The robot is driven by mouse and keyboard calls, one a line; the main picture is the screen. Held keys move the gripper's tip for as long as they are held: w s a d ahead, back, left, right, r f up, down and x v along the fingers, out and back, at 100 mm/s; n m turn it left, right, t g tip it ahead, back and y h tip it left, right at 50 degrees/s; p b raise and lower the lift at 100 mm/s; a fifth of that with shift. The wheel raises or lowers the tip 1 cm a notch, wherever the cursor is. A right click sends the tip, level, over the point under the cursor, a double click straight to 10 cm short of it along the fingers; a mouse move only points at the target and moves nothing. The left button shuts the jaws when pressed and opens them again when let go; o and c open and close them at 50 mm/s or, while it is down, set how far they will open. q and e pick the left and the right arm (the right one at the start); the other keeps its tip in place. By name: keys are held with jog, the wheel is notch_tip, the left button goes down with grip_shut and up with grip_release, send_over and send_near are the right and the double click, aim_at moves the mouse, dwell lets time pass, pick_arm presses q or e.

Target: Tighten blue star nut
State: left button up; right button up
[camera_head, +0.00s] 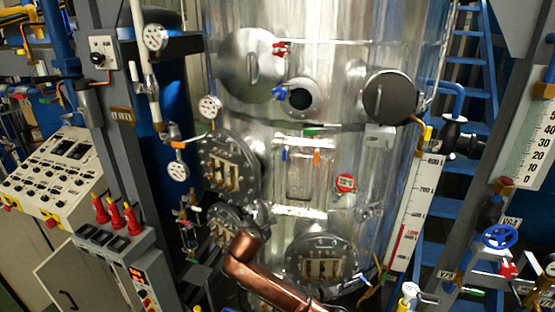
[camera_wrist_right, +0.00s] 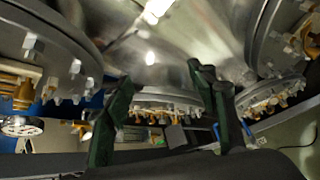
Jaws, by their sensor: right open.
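The blue star nut (camera_head: 279,93) shows in the head view on the shiny steel vessel (camera_head: 340,60), at the left edge of a round port (camera_head: 299,97) with a dark centre. It is too small to tell how tight it is. My right gripper (camera_wrist_right: 162,78) shows in the right wrist view as two dark green fingers, spread apart with nothing between them. Beyond the fingers are the vessel's metal and bolted flanges. I cannot make the right gripper out clearly in the head view, nor pick out the nut in the wrist view. My left gripper is not in view.
A red star nut (camera_head: 279,49) sits above the blue one, beside a round cover (camera_head: 247,66). A copper pipe (camera_head: 270,281) crosses the lower front. A bolted flange (camera_wrist_right: 45,55) is close to my right gripper. A blue handwheel (camera_head: 500,237) stands at right.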

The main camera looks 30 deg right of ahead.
jog(key=s+a+r+n+t+h+p, duration=0.1)
jog(key=s+r+n+t+h+p, duration=0.15)
jog(key=r, duration=2.95)
jog(key=n+h+p, duration=0.1)
jog(key=n+h, duration=0.1)
jog(key=h, duration=0.2)
send_near(278, 93)
jog(key=x, duration=0.3)
jog(key=shift+g, duration=0.25)
jog(key=p+x, duration=0.3)
jog(key=x, duration=0.4)
jog(key=shift+w+r, duration=0.1)
jog(key=shift+w, duration=0.05)
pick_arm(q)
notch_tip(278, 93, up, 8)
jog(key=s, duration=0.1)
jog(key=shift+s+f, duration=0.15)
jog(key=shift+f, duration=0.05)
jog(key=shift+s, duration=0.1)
pick_arm(e)
jog(key=c, duration=1.1)
